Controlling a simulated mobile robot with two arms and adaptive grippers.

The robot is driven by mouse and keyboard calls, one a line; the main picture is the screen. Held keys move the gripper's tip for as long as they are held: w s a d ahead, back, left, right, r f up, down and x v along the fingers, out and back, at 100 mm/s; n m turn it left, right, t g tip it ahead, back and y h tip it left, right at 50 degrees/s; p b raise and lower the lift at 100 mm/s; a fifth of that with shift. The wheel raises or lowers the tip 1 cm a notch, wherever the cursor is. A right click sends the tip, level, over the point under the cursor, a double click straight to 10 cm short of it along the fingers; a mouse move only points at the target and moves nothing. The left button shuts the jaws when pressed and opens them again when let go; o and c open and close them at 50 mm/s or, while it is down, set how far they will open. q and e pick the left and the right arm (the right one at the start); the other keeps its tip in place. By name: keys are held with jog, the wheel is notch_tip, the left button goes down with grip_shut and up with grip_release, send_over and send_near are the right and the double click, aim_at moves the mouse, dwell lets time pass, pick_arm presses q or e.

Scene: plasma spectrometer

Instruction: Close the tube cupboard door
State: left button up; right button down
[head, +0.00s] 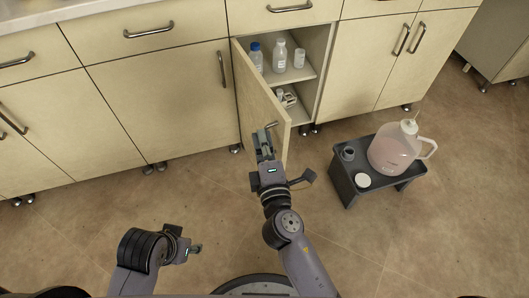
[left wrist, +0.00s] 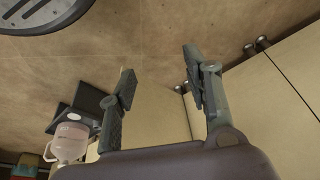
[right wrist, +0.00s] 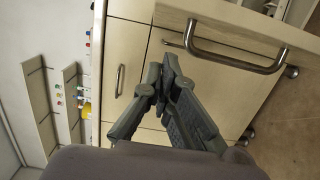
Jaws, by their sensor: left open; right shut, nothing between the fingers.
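The tube cupboard door (head: 255,95) is beige and stands open in the head view, swung out from its left side. Its metal handle (head: 271,126) is near the free edge; the handle also shows large in the right wrist view (right wrist: 236,62). Inside the cupboard (head: 306,65) are bottles on a shelf and small items below. My right gripper (head: 264,138) is shut and empty, at the door's outer face beside the handle. Whether it touches the door is unclear. My left gripper (head: 197,248) is low at the left, away from the door; its fingers are apart in the left wrist view (left wrist: 157,62).
A dark stool (head: 352,187) with a large jug (head: 394,150), a cup and a white lid stands right of the door. Closed cabinets line the wall on both sides. The floor (head: 215,190) left of the door is clear.

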pick_arm(q)
jog(key=shift+x, duration=1.55)
pick_arm(e)
jog(key=shift+w+d, duration=0.3)
jog(key=shift+d, duration=0.5)
jog(key=shift+w+d, duration=0.3)
jog(key=shift+d, duration=0.5)
pick_arm(q)
jog(key=shift+s+p, duration=0.15)
jog(key=shift+p, duration=0.15)
pick_arm(e)
jog(key=shift+d, duration=0.1)
